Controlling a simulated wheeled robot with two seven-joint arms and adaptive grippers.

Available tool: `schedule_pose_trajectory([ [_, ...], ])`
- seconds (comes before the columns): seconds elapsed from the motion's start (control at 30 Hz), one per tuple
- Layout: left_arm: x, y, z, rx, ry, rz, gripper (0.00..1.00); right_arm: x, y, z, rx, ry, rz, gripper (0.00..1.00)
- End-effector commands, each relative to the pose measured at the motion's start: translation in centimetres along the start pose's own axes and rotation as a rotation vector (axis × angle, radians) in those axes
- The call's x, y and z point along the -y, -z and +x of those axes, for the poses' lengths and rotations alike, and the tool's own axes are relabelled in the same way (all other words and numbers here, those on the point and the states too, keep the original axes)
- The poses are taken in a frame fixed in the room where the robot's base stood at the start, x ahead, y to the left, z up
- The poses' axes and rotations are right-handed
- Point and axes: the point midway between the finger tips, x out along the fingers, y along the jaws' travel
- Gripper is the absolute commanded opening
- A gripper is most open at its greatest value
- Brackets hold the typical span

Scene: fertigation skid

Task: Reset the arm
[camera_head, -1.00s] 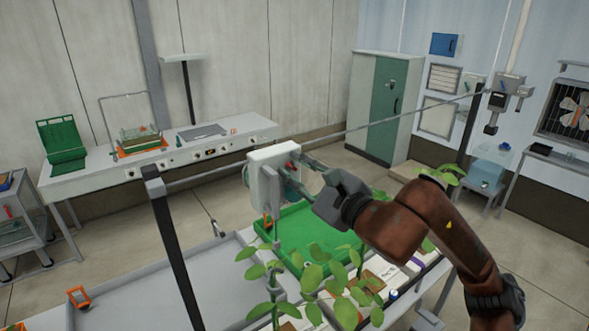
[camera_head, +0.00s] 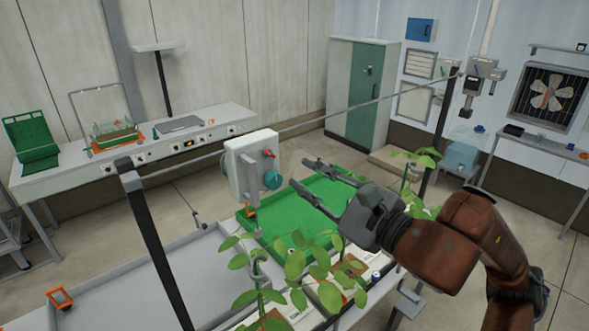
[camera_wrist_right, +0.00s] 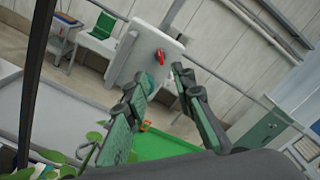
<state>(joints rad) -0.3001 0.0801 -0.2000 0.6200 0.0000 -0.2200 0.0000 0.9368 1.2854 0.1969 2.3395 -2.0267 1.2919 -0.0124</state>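My right gripper (camera_head: 318,180) is open and empty, with its two fingers spread. It hovers over the green tray (camera_head: 262,228), to the right of the white control box (camera_head: 238,170) and apart from it. The box hangs on a grey rail and carries a red knob (camera_head: 268,153) and a round teal knob (camera_head: 273,180). In the right wrist view the open fingers (camera_wrist_right: 155,100) frame the teal knob, and the red knob (camera_wrist_right: 159,57) shows above it. My left gripper is not in view.
Leafy plants (camera_head: 300,275) stand close in front of the tray, below my right arm. A grey rail (camera_head: 350,108) crosses the space between dark posts. A long grey tray table (camera_head: 110,295) lies at left. A white bench (camera_head: 70,172) and a green-doored cabinet (camera_head: 365,90) stand behind.

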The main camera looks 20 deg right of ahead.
Motion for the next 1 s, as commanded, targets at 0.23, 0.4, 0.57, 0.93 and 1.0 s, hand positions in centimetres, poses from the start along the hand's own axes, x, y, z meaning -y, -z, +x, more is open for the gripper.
schedule_pose_trajectory([
  [0.23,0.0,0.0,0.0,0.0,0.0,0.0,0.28,0.0,0.0,-0.7,-0.001,0.0,0.0,0.23],
  [0.4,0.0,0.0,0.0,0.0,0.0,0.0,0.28,0.0,0.0,-0.7,0.0,0.0,0.0,0.23],
  [0.57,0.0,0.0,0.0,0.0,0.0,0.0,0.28,-0.1,0.0,-0.6,0.0,-0.001,0.0,0.23],
  [0.93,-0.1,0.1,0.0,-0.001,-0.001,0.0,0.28,-13.3,-3.8,-2.0,0.34,-0.474,0.44,0.23],
  [1.0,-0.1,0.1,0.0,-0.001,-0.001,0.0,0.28,-14.3,-5.5,-3.7,0.457,-0.571,0.65,0.23],
])
